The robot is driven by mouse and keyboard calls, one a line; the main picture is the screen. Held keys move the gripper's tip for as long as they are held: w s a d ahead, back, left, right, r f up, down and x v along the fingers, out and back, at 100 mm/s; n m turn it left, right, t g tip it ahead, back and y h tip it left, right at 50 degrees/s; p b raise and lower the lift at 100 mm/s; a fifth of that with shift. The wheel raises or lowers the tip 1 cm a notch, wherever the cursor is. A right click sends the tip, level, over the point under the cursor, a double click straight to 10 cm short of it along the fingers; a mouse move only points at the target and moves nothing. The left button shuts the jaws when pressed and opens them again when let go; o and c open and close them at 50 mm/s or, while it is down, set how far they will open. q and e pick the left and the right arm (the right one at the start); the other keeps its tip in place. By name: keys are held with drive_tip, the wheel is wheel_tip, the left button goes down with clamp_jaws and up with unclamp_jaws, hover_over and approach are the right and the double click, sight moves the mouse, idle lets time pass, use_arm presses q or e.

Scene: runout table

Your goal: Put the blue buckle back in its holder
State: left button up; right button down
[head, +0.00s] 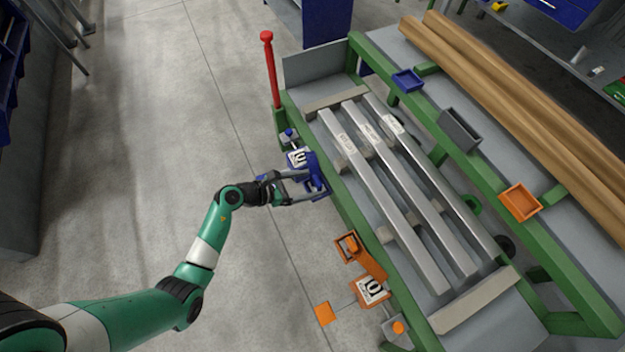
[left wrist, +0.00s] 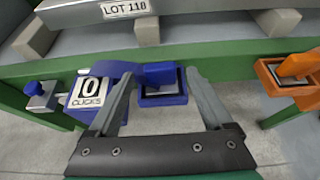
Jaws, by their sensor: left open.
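My left gripper (head: 300,187) is open at the left side of the green table frame, by a blue fixture. In the left wrist view its fingers (left wrist: 165,92) stand apart on either side of a blue block (left wrist: 158,73), which looks like the buckle. The block is over or in a blue open-framed holder (left wrist: 162,97); I cannot tell how it is seated. The holder also shows in the head view (head: 320,188), partly covered by the gripper. A counter reading 0 CLICKS (left wrist: 88,92) is left of it. My right gripper is not in view.
Metal bars (head: 395,200) lie on the table. An orange fixture (head: 347,246) is farther along the same side. Blue (head: 408,80), grey (head: 460,130) and orange (head: 520,202) trays line the far rail. A red post (head: 270,68) rises behind. The floor left is clear.

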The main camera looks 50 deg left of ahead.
use_arm(q)
drive_tip(key=p+v, duration=0.3)
drive_tip(key=v, duration=0.6)
drive_tip(key=shift+s+r, duration=0.15)
drive_tip(key=shift+s, duration=0.25)
